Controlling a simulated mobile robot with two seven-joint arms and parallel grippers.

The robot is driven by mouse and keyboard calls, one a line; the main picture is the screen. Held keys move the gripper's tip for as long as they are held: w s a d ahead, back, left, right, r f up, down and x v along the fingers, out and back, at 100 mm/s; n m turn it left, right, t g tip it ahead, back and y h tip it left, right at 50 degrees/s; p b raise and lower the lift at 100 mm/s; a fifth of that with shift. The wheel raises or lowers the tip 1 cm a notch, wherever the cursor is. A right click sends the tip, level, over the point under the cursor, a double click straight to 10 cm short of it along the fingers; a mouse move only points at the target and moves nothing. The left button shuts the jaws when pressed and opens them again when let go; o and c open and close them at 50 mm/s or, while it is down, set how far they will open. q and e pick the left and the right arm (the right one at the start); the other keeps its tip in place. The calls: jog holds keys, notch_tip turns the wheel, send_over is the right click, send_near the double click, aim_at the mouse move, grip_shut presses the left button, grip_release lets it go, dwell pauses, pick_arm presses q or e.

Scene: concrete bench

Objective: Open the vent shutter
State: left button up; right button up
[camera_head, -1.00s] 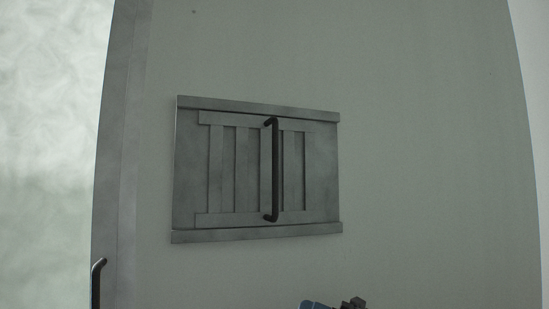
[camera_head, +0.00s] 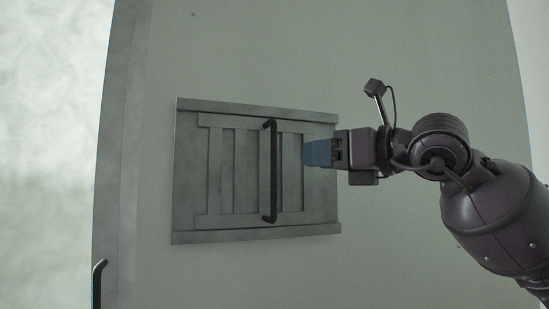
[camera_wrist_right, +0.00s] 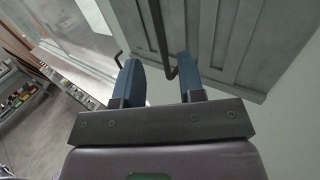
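The vent shutter (camera_head: 223,172) is a grey slatted panel on the pale wall, between a top and a bottom rail. Its dark vertical bar handle (camera_head: 274,170) stands right of the panel's middle. My right gripper (camera_head: 308,153) has blue fingers and is in front of the shutter's right part, a little right of the handle and apart from it in the head view. In the right wrist view its two fingers (camera_wrist_right: 157,62) are spread, with nothing clasped. The handle (camera_wrist_right: 159,35) shows between and beyond the fingertips there. My left gripper is not in view.
Another dark handle (camera_head: 97,284) shows at the lower left of the head view. The pale wall (camera_head: 240,60) around the shutter is bare. In the right wrist view, shelves with small items (camera_wrist_right: 22,98) stand far off at the left.

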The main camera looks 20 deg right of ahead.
aim_at(276, 158)
jog(key=p+x, duration=0.1)
jog(key=x, duration=0.7)
jog(key=shift+a+p, duration=0.1)
jog(key=shift+p, duration=0.25)
jog(key=shift+w+a, duration=0.35)
jog(key=shift+w, duration=0.2)
grip_shut()
